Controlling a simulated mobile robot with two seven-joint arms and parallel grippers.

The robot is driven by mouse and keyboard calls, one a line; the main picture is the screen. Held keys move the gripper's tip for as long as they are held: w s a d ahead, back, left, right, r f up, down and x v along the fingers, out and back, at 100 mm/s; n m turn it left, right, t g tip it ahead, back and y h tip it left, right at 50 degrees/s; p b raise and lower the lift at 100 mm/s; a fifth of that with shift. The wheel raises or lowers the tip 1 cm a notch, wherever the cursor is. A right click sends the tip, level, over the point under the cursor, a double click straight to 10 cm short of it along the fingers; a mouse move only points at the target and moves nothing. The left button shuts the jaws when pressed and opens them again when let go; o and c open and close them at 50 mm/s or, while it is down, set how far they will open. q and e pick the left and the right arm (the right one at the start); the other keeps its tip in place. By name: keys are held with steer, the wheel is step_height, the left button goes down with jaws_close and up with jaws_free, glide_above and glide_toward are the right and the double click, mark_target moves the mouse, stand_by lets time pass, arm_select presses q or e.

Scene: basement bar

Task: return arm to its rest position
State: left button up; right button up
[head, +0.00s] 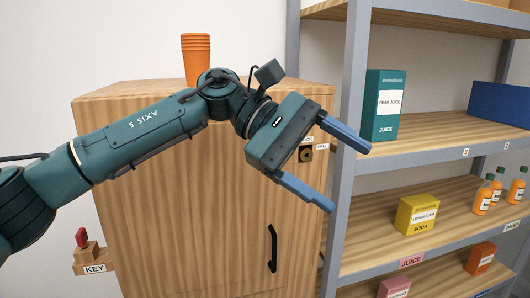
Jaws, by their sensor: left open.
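My left gripper (338,171) is at the end of the teal left arm, which reaches in from the left across the front of a wooden cabinet. Its two blue fingers are spread apart with nothing between them. They point right, toward the shelf unit. The cabinet (200,235) has its door shut, with a black handle (272,248) below the gripper and a lock plate (306,154) partly behind it. My right gripper is not in view.
Orange stacked cups (196,58) stand on the cabinet. A key holder (93,258) with a red-topped piece is at its left. The shelf unit (350,120) at right holds a pear juice carton (383,105), a yellow soda box (417,215), orange bottles (483,196) and a blue bin (500,104).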

arm_select(q)
steer(key=w+a+f+m+t+h, duration=0.1)
steer(key=w+a+f+m+t, duration=0.15)
steer(key=f+m+t, duration=0.55)
steer(key=w+a+f+m+t+h, duration=0.1)
steer(key=w+a+f+m+t, duration=0.15)
steer(key=f+m+t, duration=0.65)
steer(key=w+a+f+m+t+h, duration=0.25)
steer(key=f+m+t, duration=0.35)
steer(key=m, duration=0.4)
steer(key=s+a+f+n+y, duration=0.2)
steer(key=a+f+n+y, duration=0.15)
steer(key=f, duration=0.25)
steer(key=s+a+f+n+g+y, duration=0.1)
steer(key=s+a+f+n+y, duration=0.15)
steer(key=f+n, duration=0.2)
steer(key=s+a+f+n+y, duration=0.1)
steer(key=a+f+n+y, duration=0.2)
steer(key=f, duration=0.4)
steer(key=s+a+f+n+g+y, duration=0.2)
steer(key=s+a+f+n+g, duration=0.1)
steer(key=s+f, duration=0.3)
steer(key=s+a+f+n+g+y, duration=0.2)
steer(key=s+a+f+n+g, duration=0.1)
steer(key=s+a+f+n, duration=0.2)
steer(key=s+f, duration=0.2)
steer(key=s, duration=0.2)
steer(key=shift+s+f+n, duration=0.25)
steer(key=shift+s+n, duration=0.1)
steer(key=shift+n, duration=0.05)
